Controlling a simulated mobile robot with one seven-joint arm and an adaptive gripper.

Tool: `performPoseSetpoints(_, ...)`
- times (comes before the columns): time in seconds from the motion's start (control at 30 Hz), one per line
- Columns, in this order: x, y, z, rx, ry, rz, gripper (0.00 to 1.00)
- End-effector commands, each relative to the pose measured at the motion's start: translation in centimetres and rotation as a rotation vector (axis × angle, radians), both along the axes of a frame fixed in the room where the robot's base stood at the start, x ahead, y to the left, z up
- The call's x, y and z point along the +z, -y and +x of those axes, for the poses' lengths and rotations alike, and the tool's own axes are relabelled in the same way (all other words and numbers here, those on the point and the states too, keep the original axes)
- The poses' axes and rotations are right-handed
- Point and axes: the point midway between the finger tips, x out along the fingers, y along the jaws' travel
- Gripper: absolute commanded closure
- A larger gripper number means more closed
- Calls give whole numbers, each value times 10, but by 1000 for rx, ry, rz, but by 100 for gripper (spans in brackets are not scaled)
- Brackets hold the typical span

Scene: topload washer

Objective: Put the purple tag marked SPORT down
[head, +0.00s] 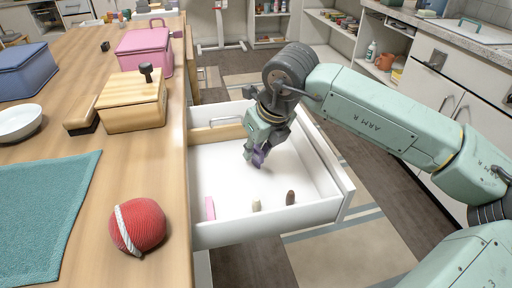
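My gripper (256,154) hangs over the open white drawer (235,234), pointing down. A small purple piece (260,157) shows at its fingertips and appears held between them. It is likely the purple tag, but no SPORT marking can be read at this size. The gripper and the purple piece are over the middle of the drawer's white floor. I cannot tell how far above the floor they are.
A pink piece (210,208), a beige piece (256,205) and a dark brown piece (290,198) are near the drawer's front wall. On the wooden counter (165,200) are a red ball (138,227), a teal cloth (45,215), a wooden box (133,103) and a pink box (144,52).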

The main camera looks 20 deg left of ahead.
Motion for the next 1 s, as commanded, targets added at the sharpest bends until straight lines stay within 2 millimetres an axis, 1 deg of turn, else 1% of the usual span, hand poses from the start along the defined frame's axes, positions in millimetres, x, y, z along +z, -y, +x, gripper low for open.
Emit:
performPoseSetpoints(0.3,0,0,0,0,0,0,71)
performPoseSetpoints(0.47,7,1,0,-1,1,1,71)
performPoseSetpoints(0.57,22,7,-3,-3,4,1,71)
performPoseSetpoints(0.8,71,24,-14,-4,3,0,71)
performPoseSetpoints(0.9,89,30,-19,-2,2,1,71)
performPoseSetpoints(1.0,102,35,-22,-3,1,0,71)
